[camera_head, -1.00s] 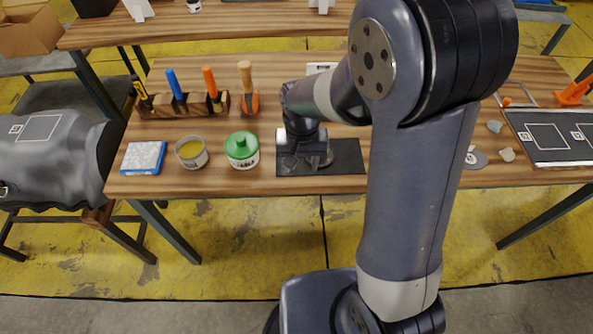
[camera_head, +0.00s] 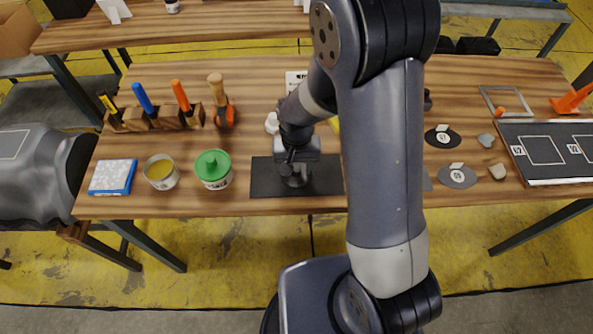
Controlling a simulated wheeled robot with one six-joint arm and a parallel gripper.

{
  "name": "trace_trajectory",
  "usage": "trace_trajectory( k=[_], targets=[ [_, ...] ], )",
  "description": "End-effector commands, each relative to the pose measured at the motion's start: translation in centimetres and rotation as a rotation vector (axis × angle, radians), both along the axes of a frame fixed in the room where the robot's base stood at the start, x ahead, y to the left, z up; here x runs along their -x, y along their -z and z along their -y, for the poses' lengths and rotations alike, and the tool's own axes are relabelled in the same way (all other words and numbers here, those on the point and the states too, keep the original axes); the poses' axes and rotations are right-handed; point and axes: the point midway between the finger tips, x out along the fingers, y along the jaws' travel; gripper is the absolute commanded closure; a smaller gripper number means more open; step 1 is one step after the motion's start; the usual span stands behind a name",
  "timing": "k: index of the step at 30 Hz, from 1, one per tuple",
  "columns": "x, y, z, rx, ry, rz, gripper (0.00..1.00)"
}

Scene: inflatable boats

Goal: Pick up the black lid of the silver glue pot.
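My gripper (camera_head: 292,168) points down over the black mat (camera_head: 265,184) at the front middle of the bench. A small dark, round thing with a greyish body (camera_head: 297,181) stands on the mat right under the gripper. It may be the silver glue pot with its black lid, but my gripper covers most of it. I cannot tell whether the fingers touch the lid, or whether they are open or shut.
Left of the mat stand a green-lidded pot (camera_head: 213,170), an open tin with yellow contents (camera_head: 161,172) and a blue-edged block (camera_head: 112,177). Behind them is a wooden tool rack (camera_head: 157,119). Round dark patches (camera_head: 457,177) and a grey stone (camera_head: 497,171) lie to the right.

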Motion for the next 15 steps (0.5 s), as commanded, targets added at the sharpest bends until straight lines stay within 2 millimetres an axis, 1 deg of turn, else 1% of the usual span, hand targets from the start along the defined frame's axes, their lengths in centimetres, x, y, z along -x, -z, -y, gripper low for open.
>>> trace_trajectory(
  k=[1, 2, 15],
  targets=[
    [-0.01, -0.01, 0.0, 0.0, 0.0, 0.0, 0.6],
    [0.0, -0.01, 0.0, 0.0, 0.0, 0.0, 0.63],
    [-0.01, -0.03, 0.0, 0.0, 0.0, 0.0, 0.99]
  ],
)
